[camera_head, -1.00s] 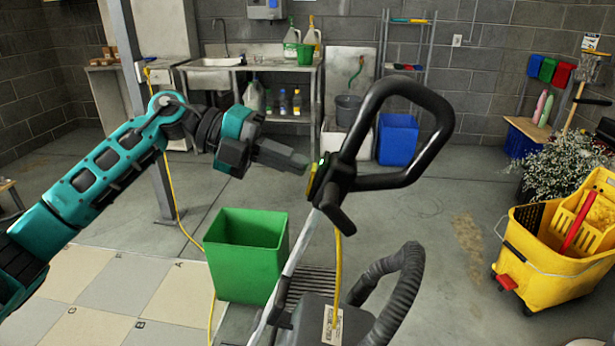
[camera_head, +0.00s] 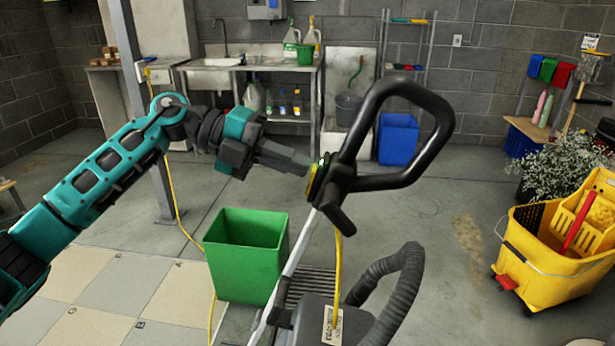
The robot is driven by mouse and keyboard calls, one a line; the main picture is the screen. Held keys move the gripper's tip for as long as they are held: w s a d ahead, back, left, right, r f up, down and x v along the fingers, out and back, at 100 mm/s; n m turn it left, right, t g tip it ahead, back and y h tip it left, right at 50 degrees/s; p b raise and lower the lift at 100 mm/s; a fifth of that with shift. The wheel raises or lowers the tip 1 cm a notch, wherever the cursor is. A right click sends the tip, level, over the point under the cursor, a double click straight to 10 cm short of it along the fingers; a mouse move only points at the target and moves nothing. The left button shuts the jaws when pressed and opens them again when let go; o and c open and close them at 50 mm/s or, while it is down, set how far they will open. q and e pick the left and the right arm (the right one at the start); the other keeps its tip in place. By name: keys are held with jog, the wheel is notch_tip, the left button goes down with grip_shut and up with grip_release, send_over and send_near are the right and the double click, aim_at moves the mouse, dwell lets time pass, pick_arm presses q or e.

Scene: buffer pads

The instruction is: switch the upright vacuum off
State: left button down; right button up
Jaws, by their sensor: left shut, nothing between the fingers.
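The upright vacuum stands in front of me. Its black loop handle (camera_head: 440,140) is at the top, with a thin pole (camera_head: 297,252) running down to a dark grey body (camera_head: 312,318) and a ribbed hose (camera_head: 404,290). A small switch housing with yellow edging (camera_head: 315,180) sits on the left side of the handle's base. My left gripper (camera_head: 307,164) is shut and empty. Its fingertips are at the housing and appear to touch it; the tips partly hide the switch there. My right gripper is not in view.
A green bin (camera_head: 245,255) stands on the floor below my left arm. A yellow mop bucket (camera_head: 560,245) is at the right. A yellow cord (camera_head: 338,270) hangs from the handle. A metal post (camera_head: 140,110) stands behind my left arm. Grey floor (camera_head: 440,240) is clear to the right.

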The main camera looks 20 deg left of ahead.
pick_arm(q)
jog(key=shift+d+f, duration=0.1)
jog(key=shift+d, duration=0.2)
jog(key=shift+v, duration=3)
jog(key=shift+w, duration=0.1)
